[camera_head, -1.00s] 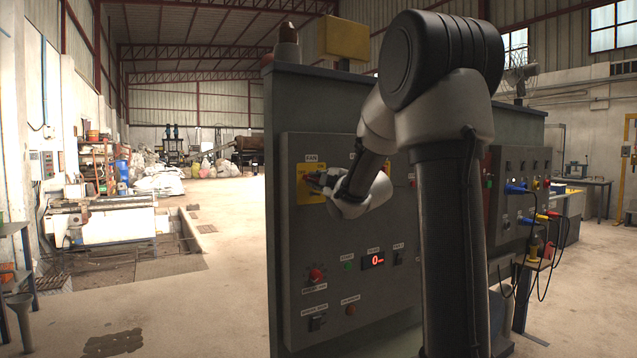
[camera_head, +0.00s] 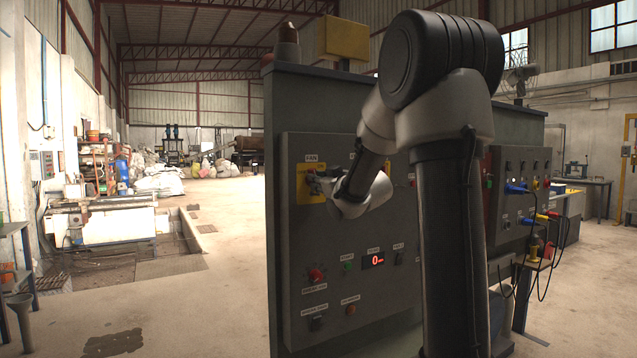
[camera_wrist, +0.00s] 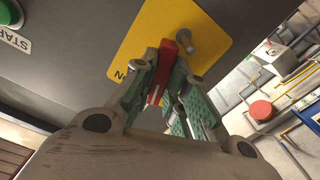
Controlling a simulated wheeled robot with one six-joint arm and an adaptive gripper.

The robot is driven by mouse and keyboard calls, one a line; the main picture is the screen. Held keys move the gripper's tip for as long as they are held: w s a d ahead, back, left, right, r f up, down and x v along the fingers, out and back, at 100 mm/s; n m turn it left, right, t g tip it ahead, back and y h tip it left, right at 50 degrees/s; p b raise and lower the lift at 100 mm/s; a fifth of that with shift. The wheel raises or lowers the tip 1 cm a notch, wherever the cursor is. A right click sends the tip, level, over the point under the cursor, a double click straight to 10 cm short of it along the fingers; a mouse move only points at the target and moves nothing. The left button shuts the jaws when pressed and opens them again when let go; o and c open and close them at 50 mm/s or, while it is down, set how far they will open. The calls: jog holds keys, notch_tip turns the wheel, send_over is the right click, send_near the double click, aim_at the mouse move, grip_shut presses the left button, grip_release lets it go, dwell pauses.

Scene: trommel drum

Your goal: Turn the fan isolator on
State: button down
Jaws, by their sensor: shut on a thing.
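The fan isolator is a yellow plate (camera_head: 303,196) under a FAN label at the upper left of the grey panel. In the wrist view its yellow plate (camera_wrist: 212,28) carries a red handle (camera_wrist: 160,75) and a grey peg (camera_wrist: 186,42). My gripper (camera_wrist: 165,75) is shut on the red handle, its green-padded fingers on either side of it. In the head view my gripper (camera_head: 322,184) is at the plate, and its wrist hides the plate's right part. The handle's exact angle against the plate's markings cannot be read.
The grey panel (camera_head: 335,245) also holds a red knob (camera_head: 315,275), a digital display (camera_head: 373,261) and several buttons. A green START button (camera_wrist: 12,38) shows in the wrist view. Cables hang at the panel's right.

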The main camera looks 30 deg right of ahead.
jog(key=shift+f+m, duration=0.1)
jog(key=shift+m, duration=1.7)
jog(key=c, duration=1.4)
grip_release()
jog(key=shift+s, duration=0.1)
jog(key=s, duration=1.1)
jog(key=shift+s+d, duration=0.2)
jog(key=shift+s, duration=0.2)
